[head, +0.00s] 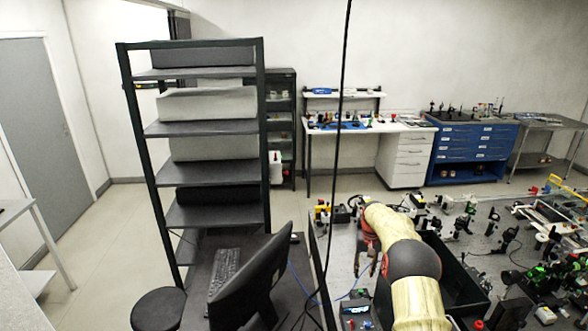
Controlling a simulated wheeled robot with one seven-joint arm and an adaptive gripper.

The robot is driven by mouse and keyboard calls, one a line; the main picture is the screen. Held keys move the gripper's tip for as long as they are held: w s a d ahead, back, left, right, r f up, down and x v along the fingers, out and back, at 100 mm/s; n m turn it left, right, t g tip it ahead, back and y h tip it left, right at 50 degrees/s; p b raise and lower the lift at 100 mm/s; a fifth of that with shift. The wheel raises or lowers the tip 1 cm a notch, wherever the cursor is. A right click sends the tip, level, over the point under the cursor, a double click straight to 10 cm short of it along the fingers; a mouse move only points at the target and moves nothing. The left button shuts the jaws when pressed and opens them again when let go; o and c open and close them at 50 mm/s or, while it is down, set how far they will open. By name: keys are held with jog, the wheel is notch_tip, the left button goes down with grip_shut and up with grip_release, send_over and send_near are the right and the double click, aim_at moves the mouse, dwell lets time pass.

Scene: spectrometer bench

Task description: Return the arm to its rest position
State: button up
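My arm (407,260), cream with a dark joint, reaches up from the bottom right over the optical bench. It bends forward and down at its far end. My gripper (371,264) is small and dark at that end, below a red part, and hangs over the grey bench top. It is partly hidden by the arm, and I cannot tell how its fingers stand or whether they hold anything.
The optical bench (345,262) carries many small mounts and a dark bin (462,277) right of my arm. A monitor (250,283) and a tall shelf rack (205,130) stand left. A black cable (340,120) hangs down mid-view.

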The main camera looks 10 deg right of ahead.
jog(key=shift+g, duration=0.6)
jog(key=s+f, duration=0.1)
jog(key=s, duration=0.1)
jog(key=s+a+f, duration=0.1)
jog(key=s, duration=0.3)
jog(key=shift+s+a+f, duration=0.15)
jog(key=shift+a+f, duration=0.1)
jog(key=shift+f, duration=0.15)
jog(key=s+a+r+b, duration=0.45)
jog(key=s+r, duration=0.55)
jog(key=s, duration=0.3)
jog(key=s+a+r+n+t+b, duration=0.1)
jog(key=s+a+t+b, duration=0.1)
jog(key=s, duration=0.8)
jog(key=s+a+r+n+t+b, duration=0.1)
jog(key=s+a+b, duration=0.4)
jog(key=s, duration=0.6)
jog(key=s+a+r+t+b, duration=0.3)
jog(key=s+b, duration=0.4)
jog(key=s, duration=0.4)
jog(key=shift+s+a+n+t, duration=0.15)
jog(key=shift+a+n+t, duration=0.15)
jog(key=shift+n+t, duration=0.1)
